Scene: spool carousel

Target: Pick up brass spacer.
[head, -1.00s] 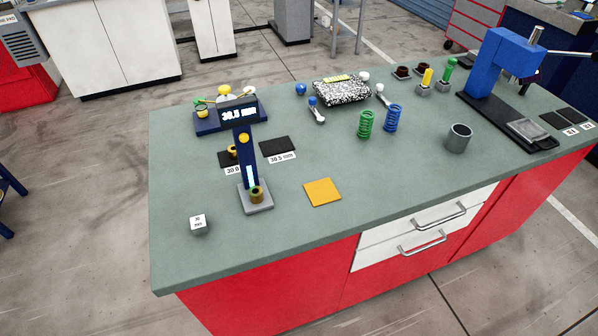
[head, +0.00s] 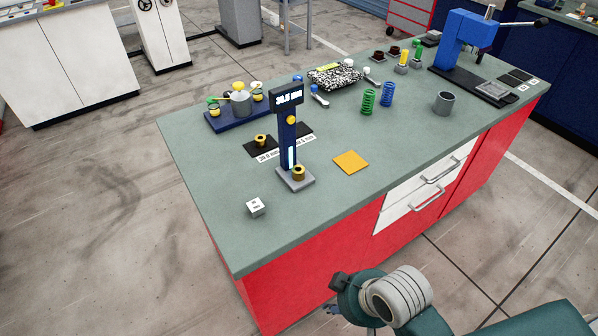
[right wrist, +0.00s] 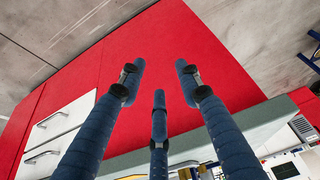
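A brass spacer (head: 298,172), a short ring with a dark hole, sits on the grey base of a blue height gauge (head: 288,140) on the bench. The gauge display seems to read 30.5 mm. A second brass ring (head: 261,141) sits on a black pad behind it, to the left. My right gripper (head: 333,309) is low in front of the red bench side, mostly hidden by its own wrist. In the right wrist view my right gripper (right wrist: 158,80) has its three blue fingers spread, with nothing between them, facing the red panel. My left gripper is not in view.
The green bench top (head: 330,210) is clear along its near edge. Springs, a grey cup (head: 443,102) and a blue press (head: 466,40) stand further right.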

